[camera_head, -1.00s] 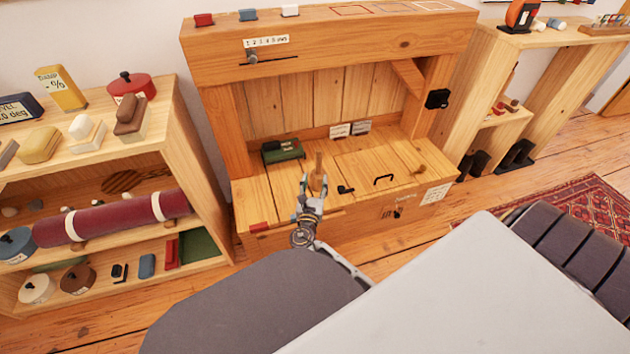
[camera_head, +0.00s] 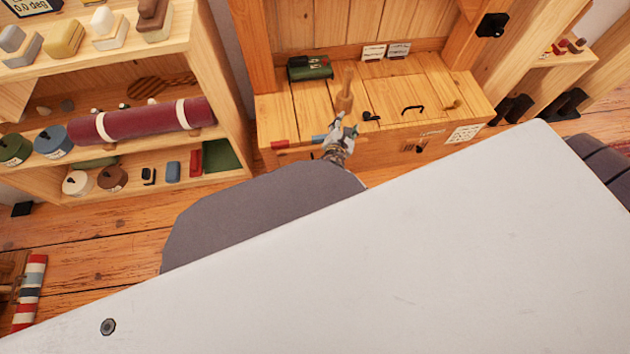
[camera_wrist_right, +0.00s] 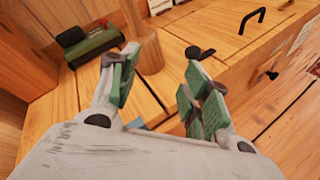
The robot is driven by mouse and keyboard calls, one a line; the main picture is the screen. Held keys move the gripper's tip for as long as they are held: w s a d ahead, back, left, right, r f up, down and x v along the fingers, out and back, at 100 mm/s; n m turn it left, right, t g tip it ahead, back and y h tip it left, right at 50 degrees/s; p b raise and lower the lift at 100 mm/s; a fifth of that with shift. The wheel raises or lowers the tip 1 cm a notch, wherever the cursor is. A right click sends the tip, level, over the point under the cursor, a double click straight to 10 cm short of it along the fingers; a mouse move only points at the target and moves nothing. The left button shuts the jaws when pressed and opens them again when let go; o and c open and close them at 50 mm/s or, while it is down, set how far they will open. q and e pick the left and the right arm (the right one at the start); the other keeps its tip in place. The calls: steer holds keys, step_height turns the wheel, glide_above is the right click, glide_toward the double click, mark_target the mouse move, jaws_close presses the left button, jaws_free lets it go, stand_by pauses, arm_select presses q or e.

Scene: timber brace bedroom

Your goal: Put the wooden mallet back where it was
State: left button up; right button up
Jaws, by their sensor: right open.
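The wooden mallet (camera_head: 345,92) stands upright on the plank top of the wooden bench (camera_head: 385,120), its handle pointing up. My right gripper (camera_head: 342,128) is in front of it, near the bench's front edge. In the right wrist view the mallet (camera_wrist_right: 149,56) stands just beyond the green-padded left finger. I cannot tell whether the finger touches the mallet. My left gripper is not in view.
A green box (camera_head: 310,68) lies left of the mallet. A black handle (camera_head: 413,109) and a small black knob (camera_head: 371,117) are to its right. Red (camera_head: 280,144) and blue (camera_head: 320,138) pieces lie by the bench's front edge. A loaded shelf (camera_head: 215,90) stands left.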

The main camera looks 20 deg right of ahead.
steer(key=s+a+f+m+g+y, duration=0.4)
steer(key=s+a+f+m+y, duration=0.3)
steer(key=s+m, duration=0.35)
steer(key=s+a+r+m+g+y, duration=0.1)
steer(key=s+a+r+m+y, duration=0.3)
steer(key=a, duration=0.8)
steer(key=s+m+y, duration=0.2)
steer(key=s+m, duration=0.2)
steer(key=m, duration=0.1)
steer(key=shift+a, duration=0.2)
steer(key=shift+s+d+m, duration=0.1)
steer(key=shift+m, duration=0.15)
